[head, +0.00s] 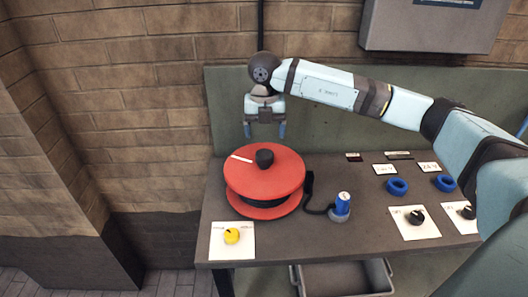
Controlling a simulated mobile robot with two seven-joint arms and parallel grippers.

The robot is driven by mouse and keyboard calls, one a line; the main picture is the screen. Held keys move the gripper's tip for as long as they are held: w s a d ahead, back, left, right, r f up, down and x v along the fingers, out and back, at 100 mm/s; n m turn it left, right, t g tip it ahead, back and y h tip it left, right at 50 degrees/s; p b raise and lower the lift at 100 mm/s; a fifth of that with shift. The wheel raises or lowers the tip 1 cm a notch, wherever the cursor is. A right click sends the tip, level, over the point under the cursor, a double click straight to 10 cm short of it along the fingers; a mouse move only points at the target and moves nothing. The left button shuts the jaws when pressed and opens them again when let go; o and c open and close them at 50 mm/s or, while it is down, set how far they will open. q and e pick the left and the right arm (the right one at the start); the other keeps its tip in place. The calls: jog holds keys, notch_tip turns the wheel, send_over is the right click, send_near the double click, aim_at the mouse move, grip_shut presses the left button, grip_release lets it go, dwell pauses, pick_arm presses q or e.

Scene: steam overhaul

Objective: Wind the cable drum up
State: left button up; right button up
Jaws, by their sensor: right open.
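The red cable drum (250,180) lies flat on the left part of the workbench. A black knob (264,158) stands up from its top disc, and a white stripe (241,159) marks the disc to the left of the knob. Black cable shows between the two discs and runs out on the right to a blue cylindrical plug (342,203) upright on the bench. My right gripper (265,131) points down, open and empty, above and behind the knob. It appears apart from the drum. My left gripper is out of view.
The workbench (310,240) also carries a yellow knob (232,236) on a white plate, black knobs (416,216) and blue rings (397,187). A grey bin (345,277) sits below. A brick wall and grey box (430,25) are behind.

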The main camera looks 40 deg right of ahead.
aim_at(264, 153)
notch_tip(264, 153, down, 8)
jog(key=shift+w+r, duration=0.1)
jog(key=shift+c, duration=0.5)
jog(key=c, duration=1.2)
